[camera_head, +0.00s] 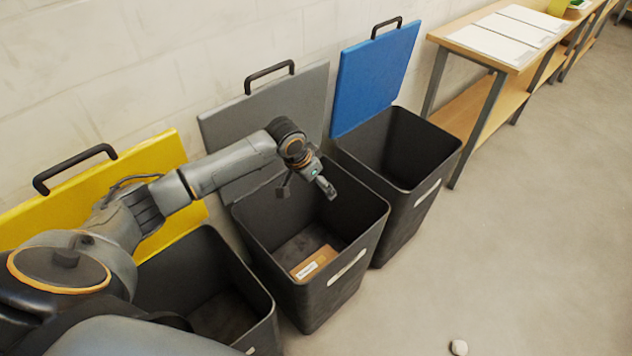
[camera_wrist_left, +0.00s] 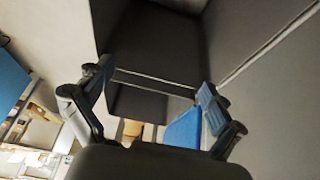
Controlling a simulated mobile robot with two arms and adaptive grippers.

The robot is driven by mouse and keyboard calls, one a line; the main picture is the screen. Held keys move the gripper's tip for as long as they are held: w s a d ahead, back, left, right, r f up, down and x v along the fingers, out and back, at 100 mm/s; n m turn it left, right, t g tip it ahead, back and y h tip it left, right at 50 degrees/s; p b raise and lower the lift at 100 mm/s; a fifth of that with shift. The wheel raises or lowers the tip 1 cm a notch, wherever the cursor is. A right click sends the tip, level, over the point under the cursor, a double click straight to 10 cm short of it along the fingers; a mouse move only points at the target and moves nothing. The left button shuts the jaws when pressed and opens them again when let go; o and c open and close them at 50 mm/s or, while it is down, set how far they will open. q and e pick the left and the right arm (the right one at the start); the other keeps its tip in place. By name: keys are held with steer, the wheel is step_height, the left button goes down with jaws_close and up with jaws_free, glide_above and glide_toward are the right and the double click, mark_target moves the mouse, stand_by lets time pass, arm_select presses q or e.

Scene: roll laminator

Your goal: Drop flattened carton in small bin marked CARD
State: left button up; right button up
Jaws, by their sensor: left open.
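A flat brown carton (camera_head: 322,257) with a white label lies on the floor of the middle dark bin (camera_head: 370,228), whose grey lid (camera_head: 222,122) stands open. My left gripper (camera_head: 305,190) is open and empty above this bin's mouth, well clear of the carton. In the left wrist view the open fingers (camera_wrist_left: 150,92) hold nothing between them. The white strip on the bin's front is too small to read, so I cannot tell which bin is marked CARD. My right gripper does not show.
A bin with an open blue lid (camera_head: 378,70) stands to the right, and one with an open yellow lid (camera_head: 180,215) to the left. A wooden bench (camera_head: 480,55) with white sheets is beyond. A small pale object (camera_head: 458,347) lies on the otherwise clear floor.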

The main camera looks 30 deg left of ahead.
arm_select(q)
steer(key=v, duration=1.2)
stand_by(0.6)
